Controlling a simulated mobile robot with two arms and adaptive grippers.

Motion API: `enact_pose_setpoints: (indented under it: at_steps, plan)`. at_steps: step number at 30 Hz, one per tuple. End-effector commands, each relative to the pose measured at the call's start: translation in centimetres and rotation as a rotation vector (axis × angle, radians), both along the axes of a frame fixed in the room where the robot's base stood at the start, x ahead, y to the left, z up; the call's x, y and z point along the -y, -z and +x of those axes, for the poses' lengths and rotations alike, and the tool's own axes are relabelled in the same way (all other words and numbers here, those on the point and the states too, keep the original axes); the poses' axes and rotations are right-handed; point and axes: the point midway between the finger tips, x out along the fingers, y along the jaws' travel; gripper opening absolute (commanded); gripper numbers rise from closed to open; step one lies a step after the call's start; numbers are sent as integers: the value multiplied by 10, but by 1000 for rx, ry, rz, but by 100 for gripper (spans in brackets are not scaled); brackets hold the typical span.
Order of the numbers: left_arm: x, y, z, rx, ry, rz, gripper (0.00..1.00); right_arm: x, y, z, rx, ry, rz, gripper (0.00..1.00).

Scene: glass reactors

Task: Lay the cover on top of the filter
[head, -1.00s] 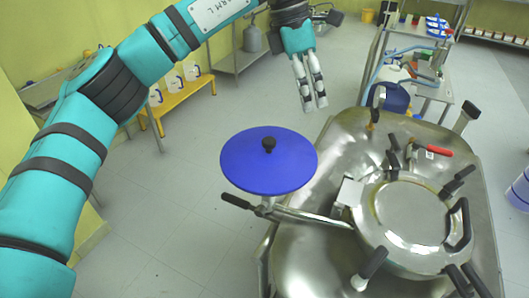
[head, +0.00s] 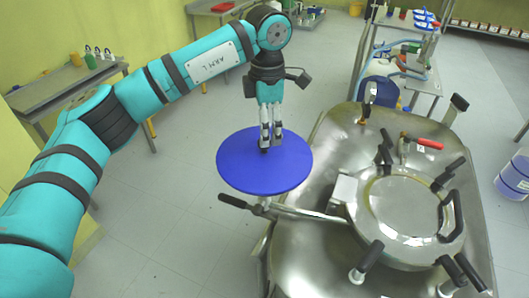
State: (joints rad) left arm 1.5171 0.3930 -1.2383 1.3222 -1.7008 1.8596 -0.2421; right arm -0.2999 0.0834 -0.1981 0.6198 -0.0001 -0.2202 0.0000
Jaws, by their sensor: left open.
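A round blue disc (head: 248,176) with a black knob, which looks like the cover, lies level at the left of the steel equipment. What supports it underneath is mostly hidden. My left gripper (head: 270,142) points down over the disc with its fingers open at the knob. The fingers hide most of the knob; I cannot tell whether they touch it. A round steel vessel (head: 406,212) with several black handles stands to the right; I cannot tell whether it is the filter. My right gripper is not in view.
A steel bar with a black handle (head: 235,203) passes just below the disc. A red-handled valve (head: 428,144) sits behind the vessel. A shelf cart (head: 430,85) stands at the back. The floor left of the disc is clear.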

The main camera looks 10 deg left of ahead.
Motion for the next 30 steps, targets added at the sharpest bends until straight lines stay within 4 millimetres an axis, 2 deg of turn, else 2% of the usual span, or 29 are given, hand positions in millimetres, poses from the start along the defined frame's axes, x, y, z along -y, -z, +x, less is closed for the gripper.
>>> enact_pose_setpoints:
  at_steps: [7,12,20,30]
  plan:
    - [-6,28,-6,-6,0,1,58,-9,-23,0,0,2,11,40]
    - [-5,49,-4,-2,0,-1,58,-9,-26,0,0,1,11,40]
    - [-5,52,-4,0,0,0,58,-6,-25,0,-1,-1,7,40]
    - [-5,52,-4,-1,0,0,14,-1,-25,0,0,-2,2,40]
